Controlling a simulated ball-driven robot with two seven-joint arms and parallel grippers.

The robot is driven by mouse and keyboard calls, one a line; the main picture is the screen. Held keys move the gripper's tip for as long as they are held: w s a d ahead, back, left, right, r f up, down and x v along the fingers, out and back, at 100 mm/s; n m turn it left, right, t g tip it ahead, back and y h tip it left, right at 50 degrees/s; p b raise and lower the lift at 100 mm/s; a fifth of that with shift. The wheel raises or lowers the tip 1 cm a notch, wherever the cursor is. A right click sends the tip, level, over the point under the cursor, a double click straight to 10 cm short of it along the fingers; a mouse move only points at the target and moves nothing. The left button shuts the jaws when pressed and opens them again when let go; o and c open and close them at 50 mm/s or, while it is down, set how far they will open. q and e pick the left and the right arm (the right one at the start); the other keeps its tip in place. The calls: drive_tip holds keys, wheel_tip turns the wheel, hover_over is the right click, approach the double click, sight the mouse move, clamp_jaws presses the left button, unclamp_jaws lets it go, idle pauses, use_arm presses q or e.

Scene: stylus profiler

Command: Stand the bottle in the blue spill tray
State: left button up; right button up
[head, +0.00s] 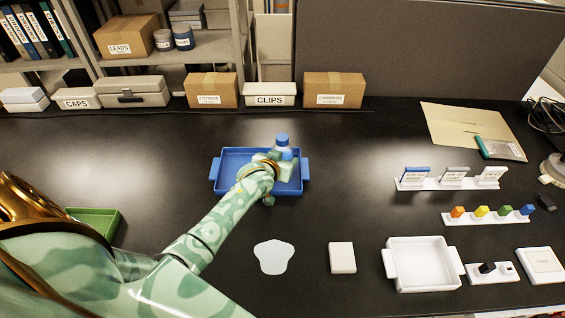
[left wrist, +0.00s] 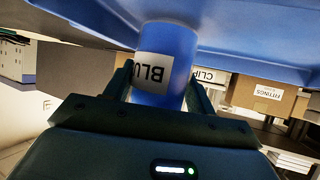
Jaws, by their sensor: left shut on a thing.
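The blue spill tray (head: 232,163) lies on the black bench near the middle of the head view. The bottle (head: 283,147), clear blue with a blue cap, is upright over the tray's right back part. My left gripper (head: 272,160) is shut on it, and the gripper and wrist hide its lower part there. In the left wrist view, which is turned over, the blue bottle (left wrist: 180,50) with a label reading "BLU" sits between the fingers (left wrist: 163,88). Its base end meets the tray (left wrist: 250,30) in the picture; I cannot tell whether they touch. My right gripper is not in view.
A white tray (head: 424,285), a white block (head: 342,258) and a pale puddle-shaped patch (head: 274,257) lie in front. A green tray (head: 95,222) is at left. Boxes, including one marked CLIPS (head: 269,96), line the back. White racks (head: 450,180) stand at right.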

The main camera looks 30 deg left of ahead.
use_arm(q)
drive_tip(key=shift+f, duration=0.15)
drive_tip(key=o, duration=1.4)
drive_tip(key=shift+f, duration=0.1)
drive_tip(key=shift+r, duration=0.2)
drive_tip(key=p+v, duration=0.3)
drive_tip(key=v, duration=0.9)
drive_tip(key=shift+f, duration=0.1)
